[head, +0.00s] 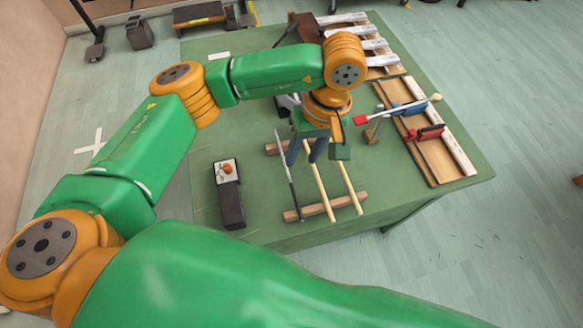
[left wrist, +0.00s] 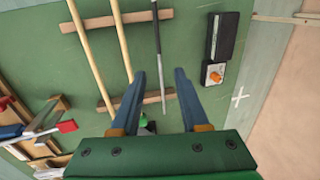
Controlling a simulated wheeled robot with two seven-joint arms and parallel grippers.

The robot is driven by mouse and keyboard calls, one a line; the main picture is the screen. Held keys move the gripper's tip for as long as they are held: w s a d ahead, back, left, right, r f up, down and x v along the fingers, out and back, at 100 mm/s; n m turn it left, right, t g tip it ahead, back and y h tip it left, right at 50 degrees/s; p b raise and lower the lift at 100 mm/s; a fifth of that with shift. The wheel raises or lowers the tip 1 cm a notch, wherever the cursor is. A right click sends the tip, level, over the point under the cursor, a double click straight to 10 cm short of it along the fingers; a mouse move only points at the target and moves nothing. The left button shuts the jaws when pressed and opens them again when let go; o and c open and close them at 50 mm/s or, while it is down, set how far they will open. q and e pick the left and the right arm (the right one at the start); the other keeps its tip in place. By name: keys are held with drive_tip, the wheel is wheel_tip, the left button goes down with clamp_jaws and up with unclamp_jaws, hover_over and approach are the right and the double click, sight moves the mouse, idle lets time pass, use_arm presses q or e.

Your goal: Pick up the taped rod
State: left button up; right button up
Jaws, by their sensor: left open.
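A thin dark rod (head: 288,172) with a paler grey stretch lies across two wooden rails, left of two tan wooden sticks (head: 319,182). It looks like the taped rod, though the tape is hard to make out. In the left wrist view the rod (left wrist: 158,55) runs between the fingertips, with the tan sticks (left wrist: 122,42) to its left. My left gripper (head: 306,158), with blue fingers, is open over the rack, and it also shows in the left wrist view (left wrist: 160,73). I see nothing held in it. Its height above the rod is unclear. My right gripper is not in view.
A black box with an orange knob (head: 228,170) lies left of the rack. Wooden trays (head: 432,150) with mallet-like tools stand at the right, and white-topped bars (head: 370,45) at the back. A front rail (head: 292,215) bears the rods. Green table is bare at front right.

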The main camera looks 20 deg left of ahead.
sight(292, 185)
use_arm(q)
drive_tip(key=f, duration=0.3)
drive_tip(key=s+a+f, duration=0.1)
drive_tip(key=f, duration=0.2)
drive_tip(key=f+p, duration=0.1)
drive_tip(key=f, duration=0.2)
drive_tip(key=shift+s+a+f, duration=0.2)
drive_tip(key=shift+f, duration=0.4)
drive_tip(key=shift+w, duration=0.15)
drive_tip(key=shift+c, duration=0.5)
clamp_jaws()
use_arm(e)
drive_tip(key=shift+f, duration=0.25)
